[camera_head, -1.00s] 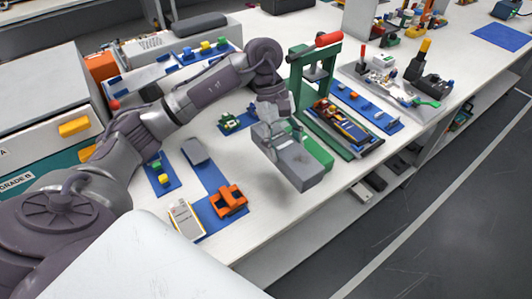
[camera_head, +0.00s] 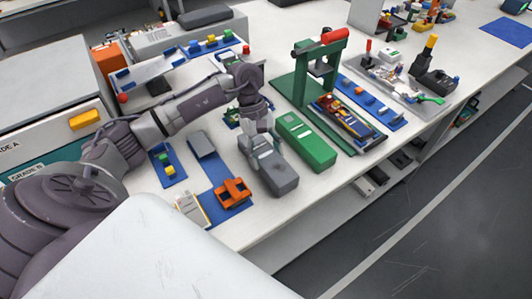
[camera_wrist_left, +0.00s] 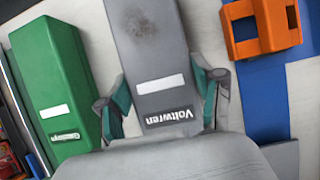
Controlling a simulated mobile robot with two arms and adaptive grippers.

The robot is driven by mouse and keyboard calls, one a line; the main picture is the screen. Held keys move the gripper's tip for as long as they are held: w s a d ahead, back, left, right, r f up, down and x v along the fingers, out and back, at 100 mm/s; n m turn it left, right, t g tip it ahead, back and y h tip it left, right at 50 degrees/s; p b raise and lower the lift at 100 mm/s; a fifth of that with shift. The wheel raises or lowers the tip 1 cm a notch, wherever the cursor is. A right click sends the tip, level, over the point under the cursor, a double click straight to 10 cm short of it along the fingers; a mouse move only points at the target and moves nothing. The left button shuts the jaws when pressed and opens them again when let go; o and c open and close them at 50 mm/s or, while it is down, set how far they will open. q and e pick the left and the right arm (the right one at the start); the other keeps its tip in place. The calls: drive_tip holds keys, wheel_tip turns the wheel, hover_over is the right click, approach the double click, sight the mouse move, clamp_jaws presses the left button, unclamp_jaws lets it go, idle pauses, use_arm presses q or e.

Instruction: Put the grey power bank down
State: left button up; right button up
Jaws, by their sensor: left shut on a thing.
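The grey power bank (camera_head: 276,172) is a long block lying flat at the table's front, beside a green power bank (camera_head: 306,142) on its right. My left gripper (camera_head: 259,147) is shut on its rear end, one finger on each side. It looks down at or very near the tabletop; I cannot tell whether it touches. In the left wrist view the grey power bank (camera_wrist_left: 150,55) carries a white label, a "Voltwren" name and a dark smudge, and sits between the fingers of the left gripper (camera_wrist_left: 162,100). My right gripper is not in view.
An orange part (camera_head: 233,192) and a grey block (camera_head: 201,145) lie on a blue mat (camera_head: 216,173) to the left. A green press with a red handle (camera_head: 320,65) stands behind the green power bank. White table (camera_head: 247,226) is clear in front.

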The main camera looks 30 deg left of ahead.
use_arm(q)
drive_tip(key=shift+f, duration=0.15)
drive_tip(key=o, duration=1.5)
drive_tip(key=shift+r, duration=0.25)
drive_tip(key=p+v, duration=0.2)
drive_tip(key=v, duration=1)
drive_tip(key=shift+w+f+p, duration=0.1)
drive_tip(key=shift+p, duration=0.2)
drive_tip(key=shift+f, duration=0.1)
